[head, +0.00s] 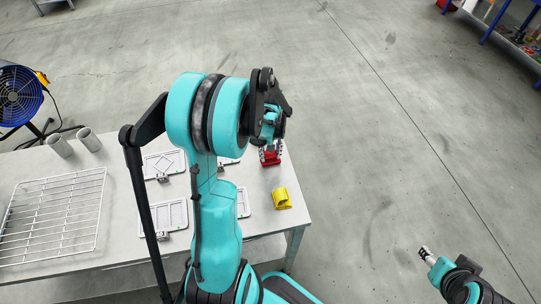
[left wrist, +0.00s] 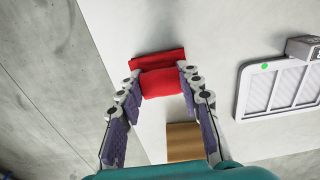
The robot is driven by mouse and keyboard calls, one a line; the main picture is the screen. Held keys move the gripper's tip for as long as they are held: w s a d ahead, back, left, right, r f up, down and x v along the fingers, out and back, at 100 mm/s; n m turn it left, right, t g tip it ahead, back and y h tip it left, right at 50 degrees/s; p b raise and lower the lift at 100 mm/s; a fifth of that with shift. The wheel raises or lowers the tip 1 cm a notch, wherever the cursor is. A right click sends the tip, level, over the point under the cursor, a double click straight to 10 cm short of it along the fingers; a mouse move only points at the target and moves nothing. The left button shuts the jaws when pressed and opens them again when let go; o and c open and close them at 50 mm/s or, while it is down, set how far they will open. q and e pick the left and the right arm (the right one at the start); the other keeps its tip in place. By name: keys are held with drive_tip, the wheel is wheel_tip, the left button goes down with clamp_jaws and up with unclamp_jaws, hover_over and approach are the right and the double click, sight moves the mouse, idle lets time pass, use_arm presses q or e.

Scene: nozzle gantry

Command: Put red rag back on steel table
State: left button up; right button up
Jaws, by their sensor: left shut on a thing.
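The red rag (head: 270,159) is at the far right corner of the steel table (head: 256,230) in the head view. My left gripper (head: 271,149) is over that corner, pointing down, with its fingers at the rag. In the left wrist view my left gripper (left wrist: 159,80) has the red rag (left wrist: 160,83) pinched between its two fingertips, with a fold of it beyond them. I cannot tell whether the rag touches the table top. My right gripper (head: 425,253) is at the lower right, over the floor, away from the table; its jaw opening is too small to read.
White framed panels (head: 163,217) lie mid-table, partly behind my left arm. A wire rack (head: 52,218) and two grey cups (head: 60,145) are on the left. A blue fan (head: 17,96) stands beyond.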

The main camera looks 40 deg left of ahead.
use_arm(q)
drive_tip(key=shift+f, duration=0.2)
drive_tip(key=o, duration=1.1)
